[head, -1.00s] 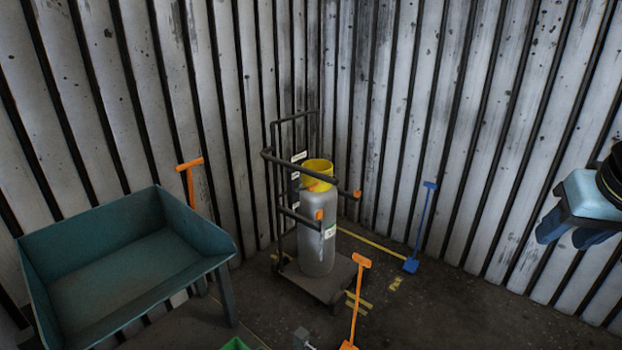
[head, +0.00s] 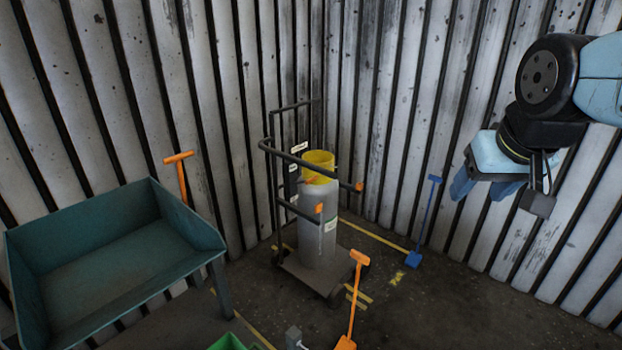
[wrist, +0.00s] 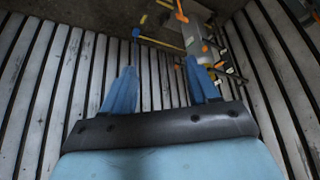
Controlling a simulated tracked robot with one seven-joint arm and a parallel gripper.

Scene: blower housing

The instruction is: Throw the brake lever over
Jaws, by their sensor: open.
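A dark tube-frame cart (head: 268,185) stands on the floor near the wall corner and holds a grey cylinder (head: 314,225) with a yellow collar (head: 318,167). The cart has an orange-tipped bar end (head: 359,187) and a lower orange knob (head: 319,208) on a thin rod beside the cylinder. I cannot tell which of these is the brake lever. My gripper (head: 483,188) is open and empty, up to the right of the cart and apart from it. In the wrist view its blue fingers (wrist: 158,72) are spread, with the cart small beyond the right finger.
A teal bin on legs (head: 215,240) stands left of the cart. An orange shovel (head: 352,300) stands in front, a blue one (head: 428,220) at the right wall, and an orange T-handle (head: 180,172) behind the bin.

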